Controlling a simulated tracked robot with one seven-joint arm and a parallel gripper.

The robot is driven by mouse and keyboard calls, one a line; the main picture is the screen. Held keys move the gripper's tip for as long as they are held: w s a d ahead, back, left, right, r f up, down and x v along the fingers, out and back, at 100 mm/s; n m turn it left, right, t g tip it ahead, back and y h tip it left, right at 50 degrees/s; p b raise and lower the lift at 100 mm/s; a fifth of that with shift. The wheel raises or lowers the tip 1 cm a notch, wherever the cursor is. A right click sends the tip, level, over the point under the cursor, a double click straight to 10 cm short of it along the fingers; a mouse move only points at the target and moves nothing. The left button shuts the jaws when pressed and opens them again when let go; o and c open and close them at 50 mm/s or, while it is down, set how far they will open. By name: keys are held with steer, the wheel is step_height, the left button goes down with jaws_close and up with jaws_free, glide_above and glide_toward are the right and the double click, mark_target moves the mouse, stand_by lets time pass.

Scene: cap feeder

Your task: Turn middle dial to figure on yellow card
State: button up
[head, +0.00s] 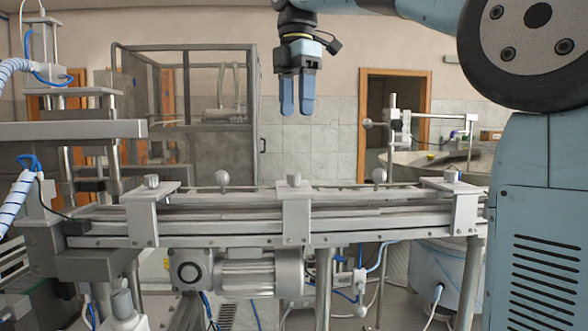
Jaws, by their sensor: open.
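Three small grey knobs sit on top of the brackets along the metal rail. The middle dial (293,180) is on the centre bracket, with the left knob (152,181) and the right knob (452,176) on the outer ones. My gripper (297,108) hangs pointing down, high above the middle dial and apart from it. Its two blue fingers have a narrow gap between them and hold nothing. Any figures on the dial are too small to read. I cannot make out a yellow card in this view.
The conveyor rail (225,212) runs across the front, with two ball-ended posts (222,178) (379,176) standing up from it. A motor (255,272) sits below. A glazed metal frame (185,110) stands behind left, a round bowl (425,165) behind right. Air above the rail's middle is clear.

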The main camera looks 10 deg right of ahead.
mark_target(294, 178)
steer(key=shift+n, duration=0.3)
steer(key=f, duration=1.3)
steer(key=shift+w+a+f, duration=0.1)
steer(key=shift+a+f, duration=0.05)
steer(key=shift+a, duration=0.1)
steer(key=shift+c, duration=0.5)
jaws_close()
